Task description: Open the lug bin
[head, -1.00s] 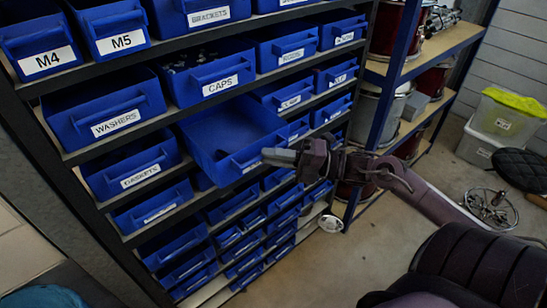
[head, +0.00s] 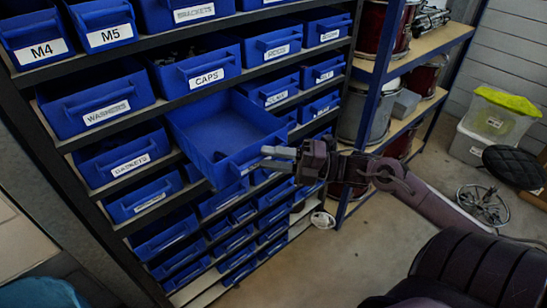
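A blue bin (head: 222,128) stands pulled well out of the rack in the middle of the head view, and its empty inside shows. Its front label is mostly hidden, so I cannot read whether it is the lug bin. My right gripper (head: 272,158) is at this bin's front, by the handle, with its arm coming in from the right. Its two fingers show a gap between them. I cannot tell whether they touch the handle. My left gripper is not in view.
The dark rack holds rows of other blue bins, among them the washers bin (head: 95,105) and the caps bin (head: 196,72). A drum shelf (head: 420,62) stands to the right. Clear tubs (head: 490,125) and a black stool (head: 515,167) are farther right. Floor in front is open.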

